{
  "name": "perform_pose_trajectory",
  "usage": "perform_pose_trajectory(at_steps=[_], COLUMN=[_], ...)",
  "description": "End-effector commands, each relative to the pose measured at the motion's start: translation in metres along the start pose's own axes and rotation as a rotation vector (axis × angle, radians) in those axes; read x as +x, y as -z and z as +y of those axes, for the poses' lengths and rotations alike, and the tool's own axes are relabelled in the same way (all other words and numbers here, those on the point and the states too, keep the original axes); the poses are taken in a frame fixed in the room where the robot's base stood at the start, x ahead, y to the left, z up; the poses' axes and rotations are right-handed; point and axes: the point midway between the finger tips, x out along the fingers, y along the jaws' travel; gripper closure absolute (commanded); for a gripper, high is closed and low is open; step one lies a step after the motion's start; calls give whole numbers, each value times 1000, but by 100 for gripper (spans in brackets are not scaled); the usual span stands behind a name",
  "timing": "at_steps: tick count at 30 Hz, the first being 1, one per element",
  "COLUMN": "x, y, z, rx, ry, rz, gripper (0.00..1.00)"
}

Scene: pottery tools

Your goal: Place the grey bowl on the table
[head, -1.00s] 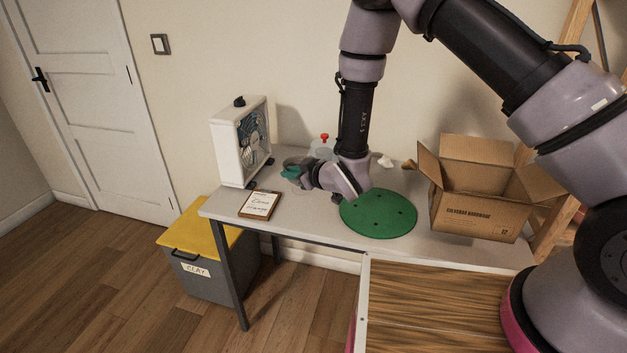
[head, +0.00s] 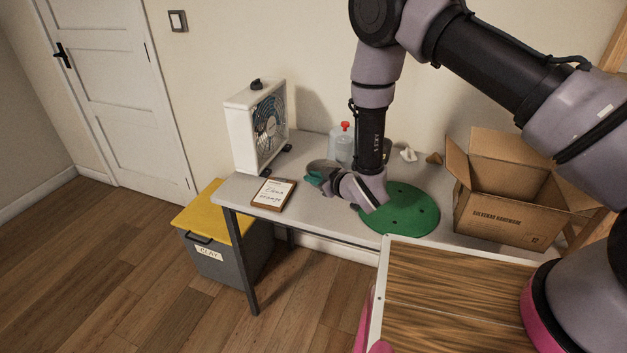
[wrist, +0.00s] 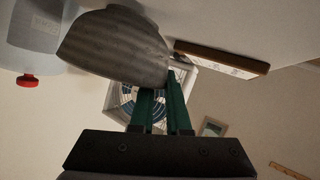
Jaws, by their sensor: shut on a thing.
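The grey bowl (wrist: 115,48) is large in the wrist view, tilted in that view. My gripper (wrist: 162,100) is shut on it with green fingers, whose tips are partly hidden behind the bowl. In the head view the bowl (head: 321,168) is a small grey shape beside my gripper (head: 314,179), over the grey table (head: 325,222). It is between the fan and the green round mat. I cannot tell whether the bowl touches the tabletop.
The green mat (head: 402,208) and an open cardboard box (head: 500,215) are to the right. Bare tabletop lies in front.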

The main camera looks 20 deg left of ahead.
Motion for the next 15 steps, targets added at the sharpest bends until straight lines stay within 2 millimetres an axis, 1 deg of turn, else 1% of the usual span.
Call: perform_pose_trajectory(at_steps=[1, 3, 11, 12, 14, 15], x=[3, 4, 4, 4, 4, 4], y=[-6, -9, -10, -10, -10, -10], z=[-2, -2, -2, -3, -2, -2], rx=[-1, 1, 1, 1, 1, 1], ry=[0, -1, -1, -1, -1, -1], rz=[0, 1, 1, 0, 0, 0], gripper=[100, 100, 100, 78, 55, 55])
